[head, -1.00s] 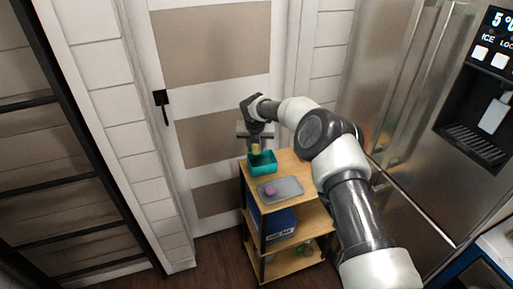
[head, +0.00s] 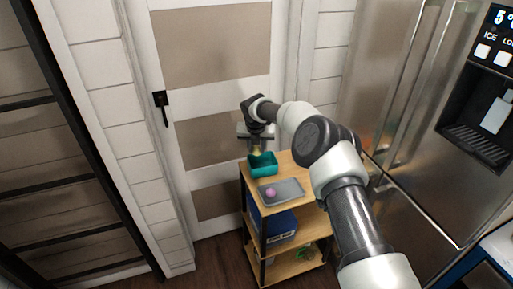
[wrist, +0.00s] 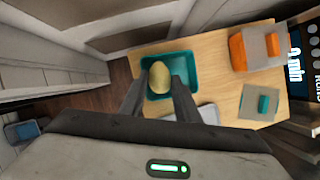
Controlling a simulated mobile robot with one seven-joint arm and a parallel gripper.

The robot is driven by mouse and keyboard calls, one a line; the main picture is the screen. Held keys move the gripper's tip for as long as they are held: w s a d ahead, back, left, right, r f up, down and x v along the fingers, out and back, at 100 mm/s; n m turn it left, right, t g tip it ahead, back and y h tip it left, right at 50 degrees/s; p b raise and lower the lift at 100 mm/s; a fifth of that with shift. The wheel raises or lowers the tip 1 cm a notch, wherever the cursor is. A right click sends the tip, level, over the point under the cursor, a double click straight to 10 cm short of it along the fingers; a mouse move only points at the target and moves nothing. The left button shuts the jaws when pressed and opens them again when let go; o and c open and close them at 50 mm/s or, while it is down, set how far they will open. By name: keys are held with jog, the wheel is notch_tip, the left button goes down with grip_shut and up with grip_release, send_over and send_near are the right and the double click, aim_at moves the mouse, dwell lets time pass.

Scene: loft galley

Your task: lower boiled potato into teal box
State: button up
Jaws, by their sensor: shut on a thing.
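The boiled potato (wrist: 159,78) is a pale yellow lump held between the two fingers of my gripper (wrist: 158,92). In the wrist view it lies over the inside of the teal box (wrist: 180,58), nearer its left side. In the head view my gripper (head: 258,138) points down over the teal box (head: 264,170), and the potato (head: 257,152) shows at the box's back rim. The box stands open on top of a wooden cart (head: 292,163). Whether the potato touches the box floor is hidden.
A grey tray (head: 291,188) with a pinkish round thing (head: 271,193) lies in front of the box. In the wrist view, orange items (wrist: 238,52) and a small teal block (wrist: 263,103) are at the right. A door stands behind and a steel fridge (head: 425,110) to the right.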

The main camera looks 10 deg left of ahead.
aim_at(256, 154)
jog(key=shift+f+b, duration=1.7)
jog(key=shift+f, duration=0.65)
jog(key=o, duration=1.1)
jog(key=shift+s, duration=0.1)
jog(key=v, duration=1.7)
jog(key=s+d+r+m+h+p, duration=0.1)
jog(key=s+d+r+m, duration=0.35)
jog(key=r, duration=0.25)
jog(key=s+d+r+m+p, duration=0.1)
jog(key=s+d+r+m, duration=0.35)
jog(key=d+r, duration=0.2)
jog(key=s+d+r+m+h, duration=0.1)
jog(key=s+d+r+m, duration=0.7)
jog(key=s+d+m, duration=0.35)
jog(key=s+m, duration=0.4)
jog(key=s, duration=0.1)
jog(key=s+d+m+y+p, duration=0.1)
jog(key=s+d+m, duration=0.2)
jog(key=s+m, duration=0.4)
jog(key=s+d+f+m+t+p, duration=0.1)
jog(key=s+d+m, duration=0.2)
jog(key=s+m, duration=0.3)
jog(key=shift+s+d, duration=0.25)
jog(key=shift+s, duration=0.6)
